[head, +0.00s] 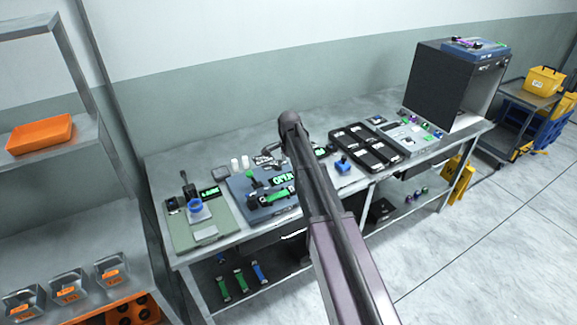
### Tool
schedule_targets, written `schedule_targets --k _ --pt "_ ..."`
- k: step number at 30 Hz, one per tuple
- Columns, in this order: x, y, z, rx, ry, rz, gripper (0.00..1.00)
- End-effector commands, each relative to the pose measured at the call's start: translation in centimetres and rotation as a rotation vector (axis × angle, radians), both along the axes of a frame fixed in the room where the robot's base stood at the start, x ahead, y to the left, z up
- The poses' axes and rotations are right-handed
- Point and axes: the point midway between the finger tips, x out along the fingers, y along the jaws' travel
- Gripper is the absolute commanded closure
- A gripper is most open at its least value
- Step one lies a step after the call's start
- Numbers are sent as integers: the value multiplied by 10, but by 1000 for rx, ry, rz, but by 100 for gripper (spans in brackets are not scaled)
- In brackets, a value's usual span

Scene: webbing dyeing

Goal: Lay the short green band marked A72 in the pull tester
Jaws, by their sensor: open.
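The pull tester appears to be the blue-grey device (240,187) on the bench, with a lit display reading OPEN. A short green band (268,197) lies across dark parts at its front; its marking is too small to read. Another green piece (250,173) shows at its back left. My arm comes in from the bottom and its far end stands over the bench behind the tester. My gripper (268,155) seems to be the small grey parts left of that end, open and apart from the green band. My arm hides the tester's right side.
A green board with a blue ring (195,206) stands left on the bench. Black trays (366,146), a blue clamp (343,164) and a dark cabinet (437,80) are to the right. Green and blue bands (240,281) lie on the lower shelf. Orange bins are on the left rack.

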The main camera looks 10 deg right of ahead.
Motion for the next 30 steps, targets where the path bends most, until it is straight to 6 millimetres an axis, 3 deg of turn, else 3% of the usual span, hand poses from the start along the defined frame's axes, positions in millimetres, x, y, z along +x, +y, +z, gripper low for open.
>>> schedule_targets --k 23,30 --pt "0 0 4 0 0 0 1" --pt "-23 0 4 0 0 76 1"
